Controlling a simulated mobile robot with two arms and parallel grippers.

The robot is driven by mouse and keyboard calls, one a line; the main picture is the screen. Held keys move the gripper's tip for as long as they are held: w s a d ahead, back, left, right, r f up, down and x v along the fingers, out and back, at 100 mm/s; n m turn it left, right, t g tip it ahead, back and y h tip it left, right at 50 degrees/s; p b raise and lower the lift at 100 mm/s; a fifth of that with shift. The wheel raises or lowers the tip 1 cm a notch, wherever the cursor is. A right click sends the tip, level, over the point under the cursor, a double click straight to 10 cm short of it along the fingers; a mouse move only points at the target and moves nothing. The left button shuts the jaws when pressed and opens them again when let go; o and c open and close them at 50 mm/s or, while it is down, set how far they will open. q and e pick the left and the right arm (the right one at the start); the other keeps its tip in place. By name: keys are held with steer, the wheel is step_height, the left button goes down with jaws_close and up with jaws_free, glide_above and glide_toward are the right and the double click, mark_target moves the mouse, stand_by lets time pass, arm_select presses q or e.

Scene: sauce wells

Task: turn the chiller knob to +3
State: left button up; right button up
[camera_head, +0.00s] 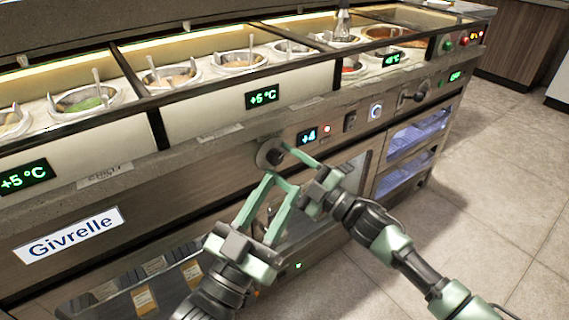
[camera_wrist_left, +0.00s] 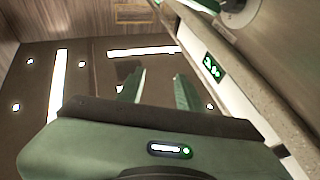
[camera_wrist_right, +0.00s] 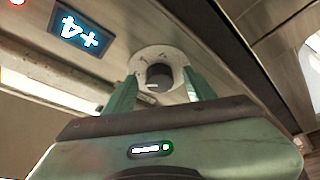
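The chiller knob (camera_head: 270,153) is a dark round knob on the steel front panel, partly covered by a finger in the head view. In the right wrist view the knob (camera_wrist_right: 159,76) sits on a pale round dial plate between my fingers. The blue display (camera_head: 308,136) beside it reads +4; it also shows upside down in the right wrist view (camera_wrist_right: 80,31). My right gripper (camera_wrist_right: 160,82) is open, its fingers on either side of the knob with visible gaps. My left gripper (camera_head: 282,184) is open and empty, just below the knob.
Above the panel is a ledge with sauce wells (camera_head: 85,99) and green temperature displays (camera_head: 262,97). The tiled floor (camera_head: 500,150) is clear at right.

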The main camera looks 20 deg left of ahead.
steer(key=shift+d, duration=0.2)
arm_select(q)
step_height(320, 180, down, 8)
steer(key=w+g+y+p, duration=0.1)
steer(key=g+y, duration=0.1)
steer(key=g, duration=0.2)
steer(key=shift+w+a+r+p, duration=0.15)
steer(key=shift+a+p, duration=0.2)
arm_select(e)
steer(key=v, duration=0.7)
steer(key=shift+s+d, duration=0.15)
steer(key=shift+s, duration=0.05)
steer(key=shift+f, duration=0.1)
